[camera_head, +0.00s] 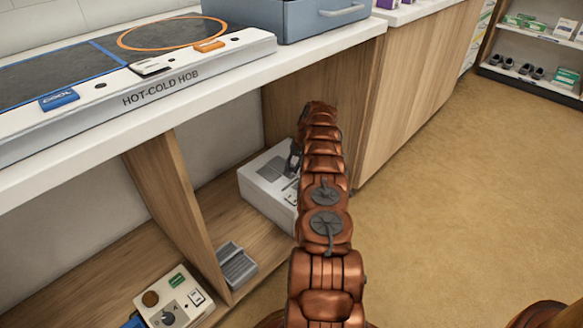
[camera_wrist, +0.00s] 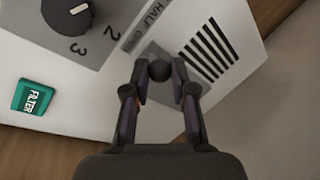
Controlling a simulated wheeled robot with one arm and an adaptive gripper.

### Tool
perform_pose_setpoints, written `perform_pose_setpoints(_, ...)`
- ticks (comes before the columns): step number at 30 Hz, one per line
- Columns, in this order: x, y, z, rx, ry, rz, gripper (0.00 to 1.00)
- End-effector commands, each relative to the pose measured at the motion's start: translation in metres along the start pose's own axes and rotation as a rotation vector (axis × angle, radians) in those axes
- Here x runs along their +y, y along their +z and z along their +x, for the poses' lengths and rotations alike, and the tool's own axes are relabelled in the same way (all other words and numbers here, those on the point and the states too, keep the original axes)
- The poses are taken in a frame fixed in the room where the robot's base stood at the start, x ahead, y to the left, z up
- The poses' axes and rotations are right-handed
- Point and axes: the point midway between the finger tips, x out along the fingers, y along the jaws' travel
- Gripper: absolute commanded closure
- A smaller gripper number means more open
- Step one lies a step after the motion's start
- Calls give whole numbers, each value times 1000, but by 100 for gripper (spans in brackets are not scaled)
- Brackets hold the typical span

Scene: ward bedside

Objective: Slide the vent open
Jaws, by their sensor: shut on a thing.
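The vent belongs to a white box (camera_head: 262,205) on the low shelf in the head view. In the wrist view its top shows a row of dark vent slots (camera_wrist: 210,50) beside a grey slide plate. A dark round knob (camera_wrist: 160,70) stands on that plate. My gripper (camera_wrist: 158,78) is shut on the knob, with a finger on each side; it also shows small at the box in the head view (camera_head: 294,160). The word HALF is printed beside the plate; a smaller word near it is hard to read. My arm hides the box's right part.
On the box are a black dial (camera_wrist: 68,14) marked 2 and 3 and a green FILTER button (camera_wrist: 34,97). A wooden divider (camera_head: 175,205) stands to the left, with a grey ridged tray (camera_head: 236,266) nearby. The counter (camera_head: 330,48) overhangs the shelf. Floor to the right is clear.

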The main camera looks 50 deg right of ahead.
Motion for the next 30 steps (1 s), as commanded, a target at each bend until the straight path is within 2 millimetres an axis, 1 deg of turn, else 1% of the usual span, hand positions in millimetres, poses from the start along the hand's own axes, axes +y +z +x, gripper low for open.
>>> perform_pose_setpoints(1, -5, -6, -4, 20, -4, -7, 100)
perform_pose_setpoints(8, -2, -7, -5, 23, -2, -3, 100)
perform_pose_setpoints(9, -2, -6, -5, 22, -2, -3, 71)
perform_pose_setpoints(15, 1, -4, -4, 15, -1, 1, 50)
perform_pose_setpoints(25, 2, -2, -4, 9, 1, 2, 50)
perform_pose_setpoints(28, 1, -3, -10, 10, 1, 2, 50)
perform_pose_setpoints(30, 1, -3, -18, 10, 1, 1, 50)
